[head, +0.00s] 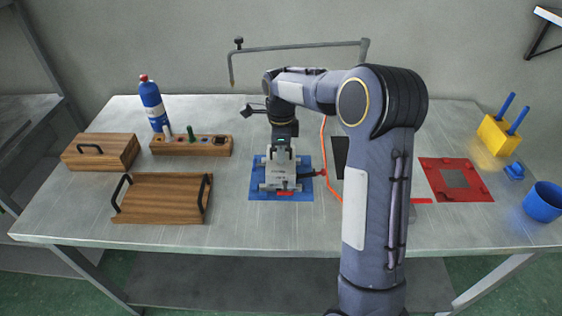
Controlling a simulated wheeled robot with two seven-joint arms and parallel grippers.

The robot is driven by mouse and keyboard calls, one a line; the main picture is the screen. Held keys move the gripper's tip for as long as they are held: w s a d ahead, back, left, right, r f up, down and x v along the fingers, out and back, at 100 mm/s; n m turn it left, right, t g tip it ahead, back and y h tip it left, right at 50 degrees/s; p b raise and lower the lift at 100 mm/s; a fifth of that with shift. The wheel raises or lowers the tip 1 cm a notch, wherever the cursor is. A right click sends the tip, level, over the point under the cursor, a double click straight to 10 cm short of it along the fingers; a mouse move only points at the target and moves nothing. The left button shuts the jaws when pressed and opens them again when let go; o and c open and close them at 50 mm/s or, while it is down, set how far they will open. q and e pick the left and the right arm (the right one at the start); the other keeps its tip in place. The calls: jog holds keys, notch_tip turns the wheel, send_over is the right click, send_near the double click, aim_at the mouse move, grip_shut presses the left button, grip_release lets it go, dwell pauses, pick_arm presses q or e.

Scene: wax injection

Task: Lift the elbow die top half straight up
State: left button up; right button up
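My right gripper (281,178) points down over the blue mat (257,191) at the middle of the table. Its grey-white body covers most of what lies beneath. The elbow die is largely hidden there, and I cannot tell its top half from the gripper parts. A small red piece (285,193) shows at the front edge below the gripper. Whether the fingers are open or shut on anything cannot be made out. My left gripper is not in view.
An orange hose (325,145) runs just right of the mat, under a grey overhead bar (300,46). Wooden tray (160,216), wooden box (118,153), tool block (165,147) and blue bottle (152,103) stand left. A red mat (440,188), yellow holder (497,137) and blue cup (543,202) stand right.

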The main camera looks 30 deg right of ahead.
grip_shut()
jog(key=shift+r, duration=0.1)
dwell(1.0)
